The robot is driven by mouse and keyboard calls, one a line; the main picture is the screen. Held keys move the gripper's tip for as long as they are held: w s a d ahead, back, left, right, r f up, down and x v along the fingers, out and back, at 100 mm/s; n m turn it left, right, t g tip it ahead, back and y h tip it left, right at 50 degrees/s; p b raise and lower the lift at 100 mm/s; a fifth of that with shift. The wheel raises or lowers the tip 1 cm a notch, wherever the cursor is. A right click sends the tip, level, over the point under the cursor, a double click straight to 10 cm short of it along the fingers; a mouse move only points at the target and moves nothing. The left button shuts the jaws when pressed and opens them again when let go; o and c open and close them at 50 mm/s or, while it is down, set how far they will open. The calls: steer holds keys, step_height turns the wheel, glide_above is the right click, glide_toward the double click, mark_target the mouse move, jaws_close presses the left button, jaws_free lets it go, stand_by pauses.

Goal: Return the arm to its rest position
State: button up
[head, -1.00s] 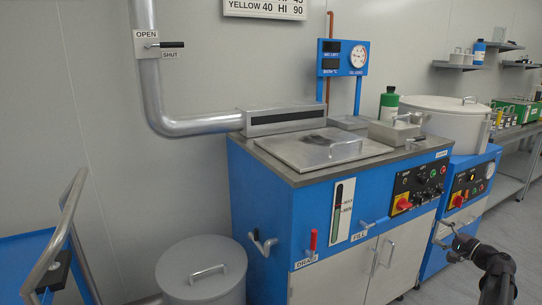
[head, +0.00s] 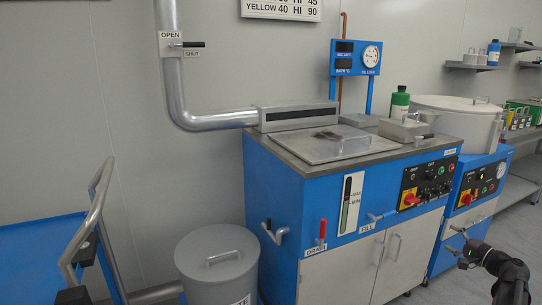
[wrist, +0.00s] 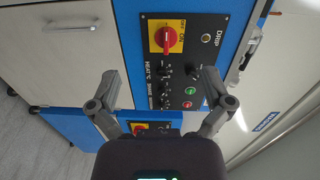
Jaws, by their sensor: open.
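My gripper (head: 467,240) is at the lower right of the head view, in front of the blue machines' lower fronts. The wrist view shows its two fingers (wrist: 152,95) spread wide apart with nothing between them. Beyond the fingers is a control panel (wrist: 178,60) with a red and yellow rotary switch (wrist: 166,40) and several black knobs. The gripper looks clear of the panel. My arm enters from the bottom right corner of the head view, and most of it is out of frame.
A blue tank cabinet (head: 330,200) with a lidded top stands in the middle. A second blue unit (head: 462,215) with a round white pot (head: 455,118) is at its right. A grey bin (head: 215,270) and a blue trolley (head: 45,250) stand at left. Shelves (head: 480,66) hang at far right.

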steer(key=s+a+f+n+g, duration=0.1)
steer(key=a+f+n+g, duration=0.35)
steer(key=a, duration=0.95)
steer(key=a+f+n+g, duration=0.2)
steer(key=a+f+g, duration=0.4)
steer(key=a, duration=0.8)
steer(key=s+a+f+n+g+h, duration=0.3)
steer(key=s+a+h, duration=0.1)
steer(key=s+a, duration=0.3)
steer(key=s+a+f+n+g+h, duration=0.35)
steer(key=s+a, duration=0.25)
steer(key=a, duration=0.2)
step_height(320, 180, up, 38)
steer(key=t+p, duration=0.1)
steer(key=p, duration=3.7)
steer(key=shift+s+d+f+p, duration=0.15)
steer(key=shift+s+p, duration=0.1)
steer(key=shift+p, duration=0.05)
